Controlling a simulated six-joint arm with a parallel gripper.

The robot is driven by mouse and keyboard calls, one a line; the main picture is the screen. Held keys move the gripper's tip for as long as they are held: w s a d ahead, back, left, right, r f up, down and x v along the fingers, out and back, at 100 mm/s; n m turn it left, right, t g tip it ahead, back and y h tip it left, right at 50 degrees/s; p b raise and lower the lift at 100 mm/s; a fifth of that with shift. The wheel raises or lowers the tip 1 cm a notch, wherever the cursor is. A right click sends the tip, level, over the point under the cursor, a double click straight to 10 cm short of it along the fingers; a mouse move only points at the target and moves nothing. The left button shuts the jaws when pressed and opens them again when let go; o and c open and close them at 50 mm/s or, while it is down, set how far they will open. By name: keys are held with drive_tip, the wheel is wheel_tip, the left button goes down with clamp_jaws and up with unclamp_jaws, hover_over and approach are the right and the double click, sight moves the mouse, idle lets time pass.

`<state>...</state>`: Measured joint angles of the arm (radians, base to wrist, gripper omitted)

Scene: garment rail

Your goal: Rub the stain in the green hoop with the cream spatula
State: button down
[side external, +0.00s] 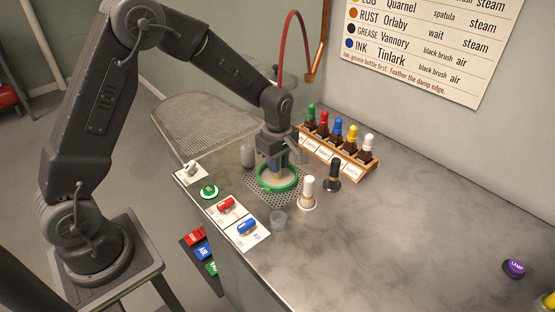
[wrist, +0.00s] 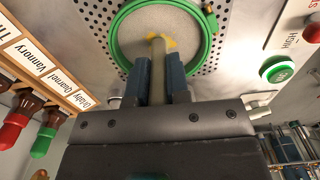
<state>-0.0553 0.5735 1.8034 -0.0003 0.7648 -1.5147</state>
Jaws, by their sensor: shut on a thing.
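The green hoop (side external: 297,182) lies on the perforated plate with pale cloth stretched in it. It also shows in the wrist view (wrist: 117,35), where a yellow stain (wrist: 170,41) marks the cloth. My gripper (side external: 275,164) is over the hoop, pointing down. In the wrist view my gripper (wrist: 160,80) is shut on the cream spatula (wrist: 158,62), a pale narrow bar between the blue-grey fingers. The spatula's far end overlaps the stain; I cannot tell whether it touches the cloth. In the side view the fingers mostly hide the spatula and stain.
A wooden rack (side external: 349,167) of colour-capped bottles stands behind the hoop. The right counter is mostly clear.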

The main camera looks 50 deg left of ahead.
drive_tip(key=shift+a, duration=0.15)
drive_tip(key=shift+a, duration=0.4)
drive_tip(key=shift+d, duration=0.15)
drive_tip(key=shift+d+f, duration=0.15)
drive_tip(key=shift+d, duration=0.85)
drive_tip(key=shift+a, duration=0.2)
drive_tip(key=shift+a, duration=0.95)
drive_tip(key=shift+d, duration=1.1)
